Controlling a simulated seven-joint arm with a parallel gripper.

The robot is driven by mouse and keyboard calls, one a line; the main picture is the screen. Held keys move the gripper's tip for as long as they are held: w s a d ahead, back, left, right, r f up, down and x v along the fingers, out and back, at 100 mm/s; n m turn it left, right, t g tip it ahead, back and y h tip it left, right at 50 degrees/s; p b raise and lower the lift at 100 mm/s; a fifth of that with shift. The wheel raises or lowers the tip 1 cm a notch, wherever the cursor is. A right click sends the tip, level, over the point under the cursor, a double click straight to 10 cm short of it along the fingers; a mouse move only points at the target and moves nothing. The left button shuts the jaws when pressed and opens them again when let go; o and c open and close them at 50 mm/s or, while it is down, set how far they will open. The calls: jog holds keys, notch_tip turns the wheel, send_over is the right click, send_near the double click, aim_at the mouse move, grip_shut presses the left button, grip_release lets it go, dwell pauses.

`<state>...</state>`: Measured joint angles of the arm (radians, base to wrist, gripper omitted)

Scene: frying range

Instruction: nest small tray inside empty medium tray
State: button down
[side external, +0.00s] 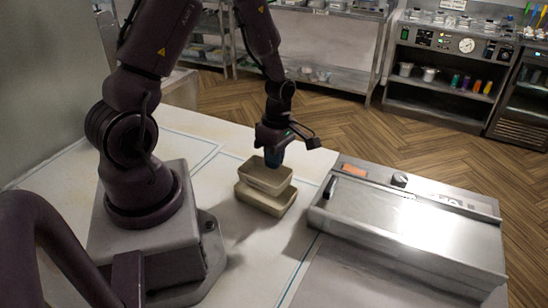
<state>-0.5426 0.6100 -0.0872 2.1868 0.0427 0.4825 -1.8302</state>
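A small beige tray (265,178) is at the middle of the side external view, over a slightly larger beige tray (265,200). The small tray looks level or slightly tilted, and its lower part overlaps the larger tray's opening. I cannot tell whether it rests in the larger tray or is held just above it. My gripper (273,160) points down at the small tray's far right wall, with its tips at the rim. The finger gap is too small to make out. The inside of the larger tray is mostly hidden by the small one.
A steel frying unit (410,230) with a flat lid and black handle stands close to the right of the trays. The white counter (230,245) is clear in front of the trays. Shelves and a steel cabinet (450,75) stand across the wooden floor.

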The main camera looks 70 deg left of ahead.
jog(key=shift+f, duration=1.55)
dwell(0.4)
dwell(0.5)
jog(key=c, duration=1.3)
grip_release()
jog(key=shift+r, duration=3.05)
